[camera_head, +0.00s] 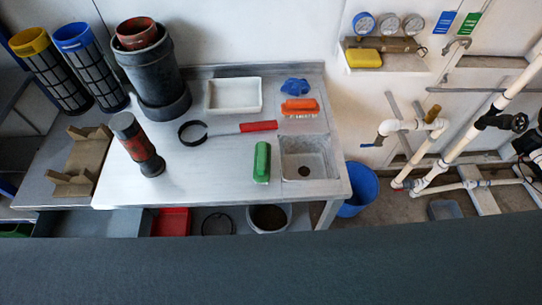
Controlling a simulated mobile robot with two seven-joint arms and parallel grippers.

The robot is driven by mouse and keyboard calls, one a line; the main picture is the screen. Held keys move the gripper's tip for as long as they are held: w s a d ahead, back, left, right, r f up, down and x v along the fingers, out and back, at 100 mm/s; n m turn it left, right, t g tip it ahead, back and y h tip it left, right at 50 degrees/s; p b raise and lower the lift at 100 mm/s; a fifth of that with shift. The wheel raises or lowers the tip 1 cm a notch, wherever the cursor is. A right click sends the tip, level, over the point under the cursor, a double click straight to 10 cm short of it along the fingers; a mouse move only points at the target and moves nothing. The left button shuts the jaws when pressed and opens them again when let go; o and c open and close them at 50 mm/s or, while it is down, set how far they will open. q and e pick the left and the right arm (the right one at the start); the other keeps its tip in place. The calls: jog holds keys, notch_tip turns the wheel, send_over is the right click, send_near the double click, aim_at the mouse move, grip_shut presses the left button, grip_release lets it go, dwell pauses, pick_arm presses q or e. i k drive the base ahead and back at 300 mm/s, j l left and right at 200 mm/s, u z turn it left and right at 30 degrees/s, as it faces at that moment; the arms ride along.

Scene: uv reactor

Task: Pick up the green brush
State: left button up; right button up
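A green brush (262,162) lies on the white worktop (215,178), just left of the small sink and near the table's front edge. Its long side points toward the back of the table. Nothing covers it. Neither of my grippers shows in the head view.
A sink (306,160) is right of the brush. An orange brush (299,107), blue knob (295,86), white tray (234,96) and red-handled strap wrench (258,127) lie behind. A dark red cylinder (138,146) stands left. A wide dark grey surface (270,270) fills the foreground.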

aim_at(262, 161)
jog(key=l+u, duration=0.15)
jog(key=l, duration=0.35)
jog(key=l+u, duration=0.15)
jog(key=l, duration=0.4)
jog(key=k+l+u, duration=0.15)
jog(key=l, duration=0.35)
jog(key=l+u, duration=0.15)
jog(key=l, duration=0.35)
jog(key=k+l+u, duration=0.15)
jog(key=l, duration=0.35)
